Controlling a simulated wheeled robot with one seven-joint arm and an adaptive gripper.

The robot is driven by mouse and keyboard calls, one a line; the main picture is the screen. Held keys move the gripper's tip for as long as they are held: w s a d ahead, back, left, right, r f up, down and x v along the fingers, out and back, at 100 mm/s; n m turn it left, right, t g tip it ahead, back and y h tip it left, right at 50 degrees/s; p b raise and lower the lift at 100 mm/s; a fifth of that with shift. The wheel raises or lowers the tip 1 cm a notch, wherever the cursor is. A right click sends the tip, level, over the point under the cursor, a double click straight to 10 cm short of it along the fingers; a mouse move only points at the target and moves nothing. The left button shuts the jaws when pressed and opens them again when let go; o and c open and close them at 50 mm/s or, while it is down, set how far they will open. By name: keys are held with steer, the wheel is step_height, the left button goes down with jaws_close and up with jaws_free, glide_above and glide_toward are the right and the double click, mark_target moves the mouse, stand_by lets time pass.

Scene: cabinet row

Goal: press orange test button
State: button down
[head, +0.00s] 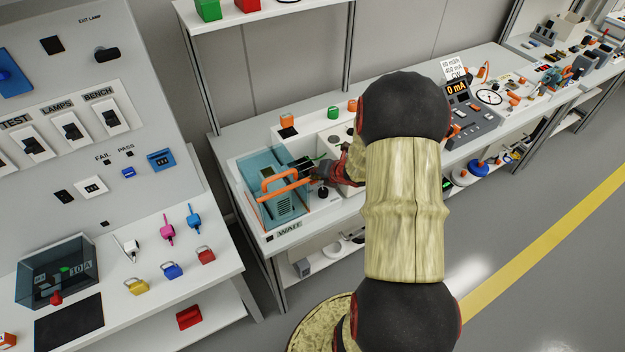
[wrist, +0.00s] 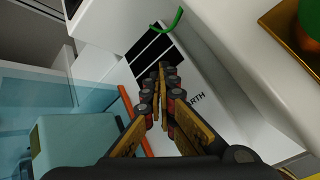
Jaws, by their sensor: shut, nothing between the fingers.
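An orange button-like block (head: 287,120) on a dark base stands at the back left of the middle bench; I cannot read a label on it. A green one (head: 333,113) stands to its right, and another orange piece is partly hidden by my arm. My gripper (head: 312,170) is shut and empty, in front of the orange block and apart from it. It is beside the teal box (head: 285,204) with an orange handle (head: 278,184). In the wrist view the closed fingers (wrist: 161,88) point at a white panel with black slots (wrist: 152,62), partly marked "RTH".
A clear bluish cover (head: 262,165) surrounds the teal box, close to my gripper. A green wire (wrist: 172,24) curls above the slots. A grey meter console (head: 463,118) reading 0 mA stands right of my arm. A left panel (head: 75,105) carries switches. The aisle floor at right is clear.

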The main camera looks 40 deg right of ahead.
stand_by(0.5)
steer(key=shift+r+p, duration=0.55)
steer(key=shift+r, duration=0.25)
steer(key=shift+r, duration=0.1)
steer(key=shift+r+p, duration=1.9)
steer(key=shift+r, duration=0.5)
